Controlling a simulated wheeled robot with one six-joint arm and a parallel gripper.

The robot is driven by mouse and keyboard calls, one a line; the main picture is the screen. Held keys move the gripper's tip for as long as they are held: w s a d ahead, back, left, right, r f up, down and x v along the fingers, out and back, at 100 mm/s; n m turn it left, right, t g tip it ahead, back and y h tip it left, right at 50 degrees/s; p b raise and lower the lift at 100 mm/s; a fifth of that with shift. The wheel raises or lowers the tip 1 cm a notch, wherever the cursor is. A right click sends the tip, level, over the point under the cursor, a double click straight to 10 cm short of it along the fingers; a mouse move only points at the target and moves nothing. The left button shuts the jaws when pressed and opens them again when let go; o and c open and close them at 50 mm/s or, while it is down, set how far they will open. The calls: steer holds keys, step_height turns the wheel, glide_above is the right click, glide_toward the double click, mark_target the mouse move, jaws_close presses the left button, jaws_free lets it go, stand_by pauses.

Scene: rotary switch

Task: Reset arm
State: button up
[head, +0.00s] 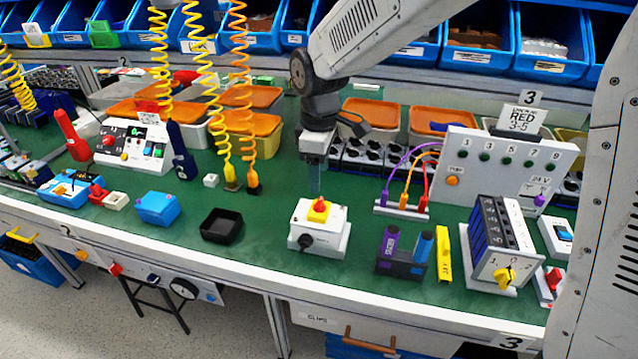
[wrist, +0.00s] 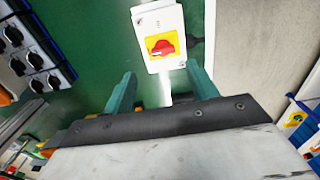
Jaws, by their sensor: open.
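The rotary switch is a white box (head: 335,219) with a red knob (head: 319,206) on a yellow plate, standing on the green bench top. In the wrist view the box (wrist: 146,24) is ahead of the fingers, with its red knob (wrist: 162,48) on the yellow plate facing the camera. My gripper (head: 315,186) points down just behind and above the box in the head view. In the wrist view the two teal fingers of my gripper (wrist: 163,84) are spread apart, with nothing held between them. The fingers look clear of the knob.
A black tray (head: 221,226) and a blue box (head: 158,208) stand left of the switch. A dark holder (head: 403,262), a yellow-knobbed unit (head: 503,245) and a grey panel (head: 507,160) stand right. Coiled cables (head: 240,90) hang at left. Orange-lidded bins (head: 375,110) line the back.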

steer(key=shift+r, duration=0.35)
steer(key=shift+s+m, duration=0.1)
steer(key=shift+m, duration=0.2)
steer(key=s+d+r+m, duration=0.3)
steer(key=s+d+m, duration=0.1)
steer(key=s+d, duration=0.3)
steer(key=s+d+r+m+t, duration=0.1)
steer(key=s+d+m, duration=0.4)
steer(key=s, duration=0.6)
steer(key=s+d+r+m, duration=0.4)
steer(key=s+d, duration=0.5)
steer(key=shift+s+d+r+m, duration=0.2)
steer(key=shift+s+r+m, duration=0.1)
steer(key=shift+s+r, duration=0.1)
